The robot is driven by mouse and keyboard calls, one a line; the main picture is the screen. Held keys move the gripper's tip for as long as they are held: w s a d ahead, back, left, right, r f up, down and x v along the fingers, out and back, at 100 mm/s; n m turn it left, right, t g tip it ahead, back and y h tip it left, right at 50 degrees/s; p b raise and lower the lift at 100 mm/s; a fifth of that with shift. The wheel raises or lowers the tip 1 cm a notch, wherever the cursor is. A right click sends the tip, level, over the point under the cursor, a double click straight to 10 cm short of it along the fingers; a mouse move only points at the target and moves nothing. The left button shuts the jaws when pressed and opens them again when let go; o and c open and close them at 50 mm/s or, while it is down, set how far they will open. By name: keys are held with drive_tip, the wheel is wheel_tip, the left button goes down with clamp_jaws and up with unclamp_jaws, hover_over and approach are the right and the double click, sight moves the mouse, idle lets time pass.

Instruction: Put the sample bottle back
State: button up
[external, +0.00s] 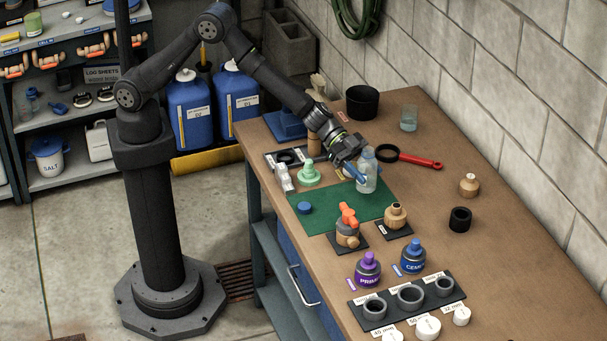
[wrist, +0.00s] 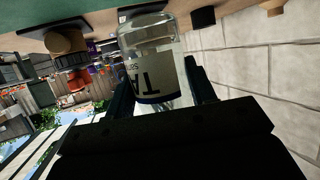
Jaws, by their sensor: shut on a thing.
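The sample bottle (external: 367,172) is clear with a pale label. It stands or hangs at the back right edge of the green mat (external: 325,211); I cannot tell whether its base touches anything. My gripper (external: 356,171) is shut on it from the left. In the wrist view the bottle (wrist: 150,62) sits between my two fingers (wrist: 160,95), its white and dark label with large letters toward the camera. The bottle's far side and the places behind my gripper are partly hidden.
A red-handled tool (external: 415,161) with a black ring lies right behind the bottle. A mint-green fitting (external: 308,174) stands to the left. A blue cap (external: 304,207), an orange-handled valve (external: 348,225) and a wooden fitting (external: 395,215) are in front.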

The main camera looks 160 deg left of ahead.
drive_tip(key=shift+a+f, duration=0.2)
drive_tip(key=shift+a, duration=0.05)
drive_tip(key=shift+s+f, duration=0.1)
drive_tip(key=shift+f, duration=1.8)
drive_tip(key=shift+f, duration=0.1)
drive_tip(key=o, duration=1.1)
drive_tip(key=shift+c, duration=0.2)
drive_tip(key=shift+s+d+r, duration=0.1)
drive_tip(key=shift+s+r, duration=0.1)
drive_tip(key=v, duration=0.7)
